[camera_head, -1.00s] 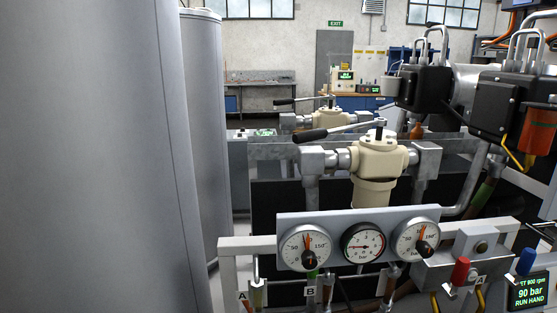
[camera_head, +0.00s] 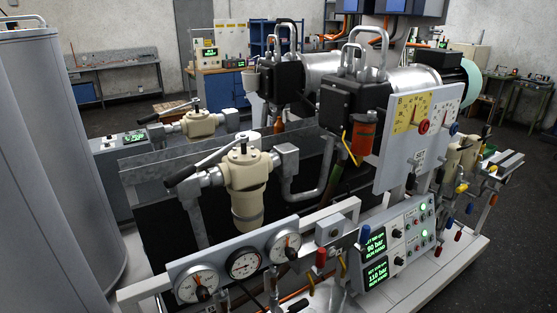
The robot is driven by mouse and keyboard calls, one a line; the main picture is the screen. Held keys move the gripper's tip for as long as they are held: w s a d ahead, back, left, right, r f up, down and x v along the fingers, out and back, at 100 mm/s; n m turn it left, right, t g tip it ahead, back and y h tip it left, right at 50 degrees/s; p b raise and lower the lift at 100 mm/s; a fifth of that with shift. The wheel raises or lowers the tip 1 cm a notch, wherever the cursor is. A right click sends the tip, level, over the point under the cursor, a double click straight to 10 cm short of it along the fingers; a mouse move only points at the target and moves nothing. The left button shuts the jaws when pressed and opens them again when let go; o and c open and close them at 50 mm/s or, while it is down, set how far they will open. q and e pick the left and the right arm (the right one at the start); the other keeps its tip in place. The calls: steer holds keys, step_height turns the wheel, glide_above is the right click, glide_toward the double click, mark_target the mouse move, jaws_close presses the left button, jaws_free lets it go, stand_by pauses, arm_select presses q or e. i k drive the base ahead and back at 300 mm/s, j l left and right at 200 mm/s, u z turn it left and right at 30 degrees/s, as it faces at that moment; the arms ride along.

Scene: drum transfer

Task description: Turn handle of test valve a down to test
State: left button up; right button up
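Neither of my grippers is in view. A red-capped handle (camera_head: 321,257) stands upright at the front of the hydraulic unit, right of the gauges. A blue-capped handle (camera_head: 365,236) stands upright to its right, beside the displays. More small handles with red, blue and yellow grips, one of them a yellow grip (camera_head: 461,189), are at the right end of the unit. I cannot read a label that tells which one is test valve a.
A gauge panel with three dials (camera_head: 244,263) is at the front. A cream filter housing (camera_head: 246,172) with a black-gripped lever stands behind it. A control box (camera_head: 396,240) with green displays is right of centre.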

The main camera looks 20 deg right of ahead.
mark_target(364, 236)
steer(key=z, duration=1.4)
